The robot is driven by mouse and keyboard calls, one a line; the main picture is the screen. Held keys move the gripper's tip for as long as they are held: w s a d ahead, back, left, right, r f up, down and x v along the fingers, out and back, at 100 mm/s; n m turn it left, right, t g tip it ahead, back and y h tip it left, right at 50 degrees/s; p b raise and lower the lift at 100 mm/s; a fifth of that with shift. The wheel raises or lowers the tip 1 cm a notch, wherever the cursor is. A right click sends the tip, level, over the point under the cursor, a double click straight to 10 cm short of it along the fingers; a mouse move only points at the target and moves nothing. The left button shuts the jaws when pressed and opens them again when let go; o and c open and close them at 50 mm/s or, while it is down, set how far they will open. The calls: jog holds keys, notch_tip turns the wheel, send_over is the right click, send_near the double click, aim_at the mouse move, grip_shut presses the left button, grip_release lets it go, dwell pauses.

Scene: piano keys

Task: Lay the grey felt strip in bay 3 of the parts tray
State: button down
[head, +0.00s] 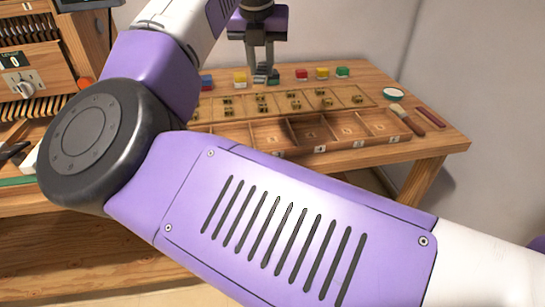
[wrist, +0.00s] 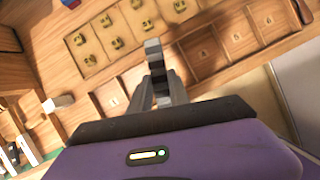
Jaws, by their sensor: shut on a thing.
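My gripper (head: 262,74) is shut on a small grey piece, taken to be the grey felt strip (wrist: 153,48), which sticks out past the fingertips in the wrist view. In the wrist view my gripper (wrist: 164,82) hangs over the tray's edge area, with the strip above the board side. The parts tray (head: 290,150) is a wooden row of open numbered bays along the table's front. In the wrist view the tray's bays (wrist: 208,52) run from lower left to upper right, and my fingers cover some of them. The visible bays look empty.
A board (head: 350,97) with several brass pieces lies behind the tray. Small coloured blocks, such as a red one (head: 301,74), line the back. A brush (head: 406,118) and a round green-rimmed dish (head: 393,94) lie at the right. A wooden piano-key unit (head: 40,65) stands at left.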

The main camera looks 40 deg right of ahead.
jog(key=d+n+b, duration=0.2)
jog(key=d+n, duration=0.1)
jog(key=b, duration=0.5)
send_near(272, 139)
jog(key=shift+t+y, duration=0.4)
jog(key=x, duration=0.6)
jog(key=shift+s+d, duration=0.3)
jog(key=shift+d, duration=0.15)
jog(key=shift+f, duration=0.1)
jog(key=shift+f, duration=0.1)
jog(key=c, duration=1.2)
grip_release()
jog(key=shift+c, duration=0.2)
